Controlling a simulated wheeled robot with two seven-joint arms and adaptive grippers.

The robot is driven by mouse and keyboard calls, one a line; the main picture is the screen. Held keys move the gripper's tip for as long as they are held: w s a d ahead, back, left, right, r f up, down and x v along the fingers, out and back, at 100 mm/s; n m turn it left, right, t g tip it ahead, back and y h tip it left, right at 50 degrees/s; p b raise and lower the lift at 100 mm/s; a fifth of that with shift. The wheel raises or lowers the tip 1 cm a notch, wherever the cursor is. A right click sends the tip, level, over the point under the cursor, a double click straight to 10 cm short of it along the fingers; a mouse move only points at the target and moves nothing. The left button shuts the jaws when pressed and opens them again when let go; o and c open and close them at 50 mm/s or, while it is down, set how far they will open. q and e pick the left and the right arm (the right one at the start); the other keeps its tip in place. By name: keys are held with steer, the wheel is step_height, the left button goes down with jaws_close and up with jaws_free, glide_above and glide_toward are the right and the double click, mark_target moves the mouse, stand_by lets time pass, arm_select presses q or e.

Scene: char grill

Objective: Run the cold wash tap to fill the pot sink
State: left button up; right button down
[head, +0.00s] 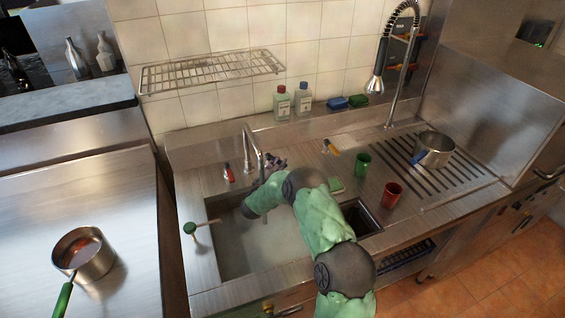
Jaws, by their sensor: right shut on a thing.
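The pot sink (228,262) is the large steel basin at the centre; its floor looks pale and hazy, and I cannot tell how much water is in it. The tall wash tap (247,140) stands behind it, its spout curving over the basin. A red tap handle (229,173) is left of the spout. My right arm crosses the basin, and my right gripper (275,163) shows small and dark just right of the spout. It is shut on what seems to be the cold tap handle, which is mostly hidden. My left gripper is out of view.
A green-knobbed lever (190,228) stands at the sink's left edge. Green (363,163) and red (391,194) cups stand right of the sink. A pot (433,150) sits on the ribbed drainer under a spray tap (378,82). A saucepan (84,254) stands on the left counter.

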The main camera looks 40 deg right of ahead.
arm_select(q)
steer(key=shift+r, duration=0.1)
arm_select(e)
steer(key=shift+w+a+f+m+g+h, duration=0.1)
steer(key=shift+a+m+g+h, duration=0.25)
steer(key=shift+m+g, duration=0.35)
steer(key=shift+w+a+m+g+h, duration=0.1)
steer(key=shift+a+m+g+h, duration=0.25)
steer(key=shift+g, duration=0.6)
steer(key=shift+a+f+m+g+h, duration=0.1)
steer(key=shift+a+m+g+h, duration=0.1)
steer(key=shift+a+m+g, duration=0.5)
steer(key=shift+d+g, duration=0.2)
steer(key=shift+g, duration=0.15)
steer(key=c, duration=1.1)
jaws_free()
steer(key=shift+r, duration=0.1)
steer(key=shift+r, duration=0.1)
